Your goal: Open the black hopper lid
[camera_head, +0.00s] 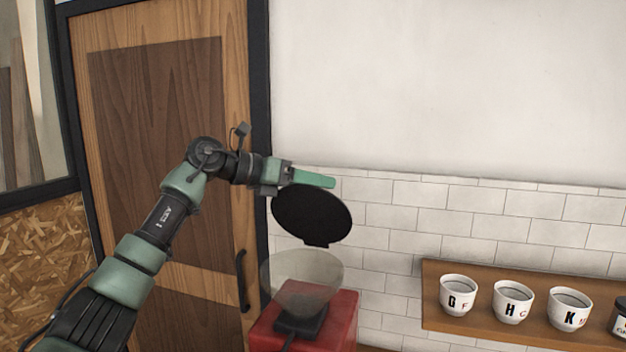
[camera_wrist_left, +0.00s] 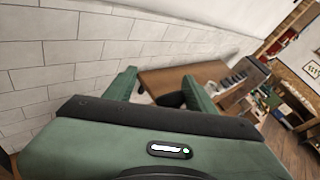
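The black hopper lid (camera_head: 312,215) is a round dark disc. It stands tilted up, well off the rim of the clear, smoky hopper (camera_head: 300,282), with a small tab at its lower edge. The hopper sits on a red grinder (camera_head: 335,325). My left gripper (camera_head: 312,179) is at the top edge of the lid; I cannot tell if it touches. In the left wrist view its two green fingers (camera_wrist_left: 160,88) are spread apart with no lid clearly held between them. My right gripper is in neither view.
A wooden shelf (camera_head: 430,300) with several white lettered cups (camera_head: 513,302) is on the tiled wall to the right. A wooden door (camera_head: 160,140) with a black handle (camera_head: 242,281) is behind my left arm. The wall above the lid is bare.

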